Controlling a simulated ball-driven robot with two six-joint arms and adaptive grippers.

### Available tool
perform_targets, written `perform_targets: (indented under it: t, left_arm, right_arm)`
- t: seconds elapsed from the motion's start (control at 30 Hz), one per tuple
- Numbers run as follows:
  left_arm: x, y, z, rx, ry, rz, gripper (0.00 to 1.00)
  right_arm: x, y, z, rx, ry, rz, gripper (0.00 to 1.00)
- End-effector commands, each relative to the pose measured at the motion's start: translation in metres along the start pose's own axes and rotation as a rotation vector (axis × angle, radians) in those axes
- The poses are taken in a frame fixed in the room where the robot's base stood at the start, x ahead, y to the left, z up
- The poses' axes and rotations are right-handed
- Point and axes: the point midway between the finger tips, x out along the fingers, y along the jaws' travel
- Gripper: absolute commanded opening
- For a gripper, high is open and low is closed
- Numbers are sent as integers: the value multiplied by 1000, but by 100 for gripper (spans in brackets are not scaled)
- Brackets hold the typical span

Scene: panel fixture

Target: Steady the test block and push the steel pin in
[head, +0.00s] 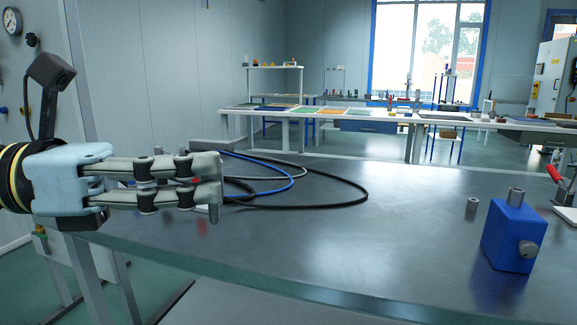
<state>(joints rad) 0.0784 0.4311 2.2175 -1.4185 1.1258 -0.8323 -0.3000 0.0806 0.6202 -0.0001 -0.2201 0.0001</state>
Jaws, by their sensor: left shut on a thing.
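The blue test block (510,240) stands upright on the grey bench at the right. A short grey metal cylinder rises from its top, and a round metal knob sits on its side. My left gripper (212,180) is at the left, above the bench and well apart from the block. My right gripper is not in view.
Black, blue and grey cables (340,200) lie coiled behind my left gripper. A red-handled clamp (554,173) is at the right edge. The bench middle is clear.

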Motion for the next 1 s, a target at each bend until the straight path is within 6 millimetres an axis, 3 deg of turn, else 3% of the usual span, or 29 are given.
perform_targets:
  t: [0.03,0.1,0.2,0.3,0.43,0.7,1.0]
  left_arm:
    - [-3,-1,-25,-18,2,51,0]
    - [-9,5,-55,-21,-2,164,0]
    - [-26,17,-91,-23,-12,363,0]
    - [-47,31,-105,-21,-23,553,0]
    - [-66,48,-90,-16,-36,703,0]
    - [-78,61,-65,-21,-42,790,0]
    - [-79,64,-60,-27,-43,802,0]
  right_arm:
    - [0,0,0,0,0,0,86]
    - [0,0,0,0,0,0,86]
    - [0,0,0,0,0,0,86]
    - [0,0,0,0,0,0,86]
    - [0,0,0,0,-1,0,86]
    - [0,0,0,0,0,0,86]
    - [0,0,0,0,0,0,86]
